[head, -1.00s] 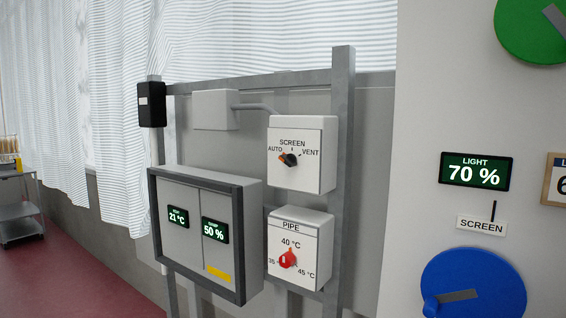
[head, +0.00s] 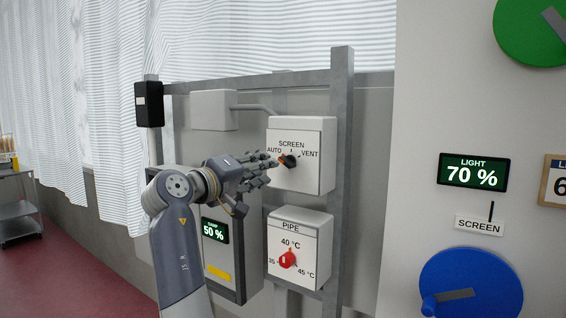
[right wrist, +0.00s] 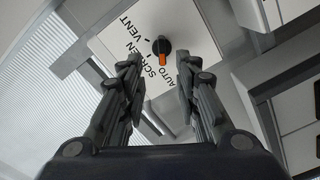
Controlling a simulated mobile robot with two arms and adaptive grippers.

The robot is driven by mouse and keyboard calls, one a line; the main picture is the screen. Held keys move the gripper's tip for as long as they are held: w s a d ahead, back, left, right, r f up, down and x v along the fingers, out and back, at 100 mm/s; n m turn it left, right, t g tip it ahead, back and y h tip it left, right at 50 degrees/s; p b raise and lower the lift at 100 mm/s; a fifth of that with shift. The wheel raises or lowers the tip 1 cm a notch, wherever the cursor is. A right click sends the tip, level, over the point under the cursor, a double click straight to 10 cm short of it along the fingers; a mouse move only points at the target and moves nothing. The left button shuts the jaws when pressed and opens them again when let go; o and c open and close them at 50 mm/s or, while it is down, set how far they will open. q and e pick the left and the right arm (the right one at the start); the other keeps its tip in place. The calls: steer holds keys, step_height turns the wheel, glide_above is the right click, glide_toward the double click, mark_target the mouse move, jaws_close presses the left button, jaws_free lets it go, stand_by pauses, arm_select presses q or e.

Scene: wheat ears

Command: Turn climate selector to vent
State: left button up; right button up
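The climate selector is a black knob with an orange pointer (head: 290,161) on the white SCREEN box (head: 315,175), labelled AUTO at left and VENT at right. Its orange end points toward AUTO. My right gripper (head: 274,167) is just left of the knob in the head view. In the right wrist view the gripper (right wrist: 158,68) is open, with two spread fingers. The knob (right wrist: 161,45) shows in the gap between the fingertips, a little beyond them, and nothing is held. My left gripper is not in view.
The PIPE box (head: 300,250) with a red knob (head: 287,259) sits below the SCREEN box. A grey metal post (head: 341,150) stands just right of the boxes.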

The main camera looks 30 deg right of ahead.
mark_target(284, 163)
steer(key=p+x, duration=0.2)
steer(key=x, duration=0.7)
steer(key=shift+w+a+p, duration=0.1)
steer(key=shift+p, duration=0.2)
steer(key=shift+w+d+f, duration=0.15)
steer(key=shift+w+d, duration=0.05)
steer(key=shift+d, duration=0.2)
jaws_close()
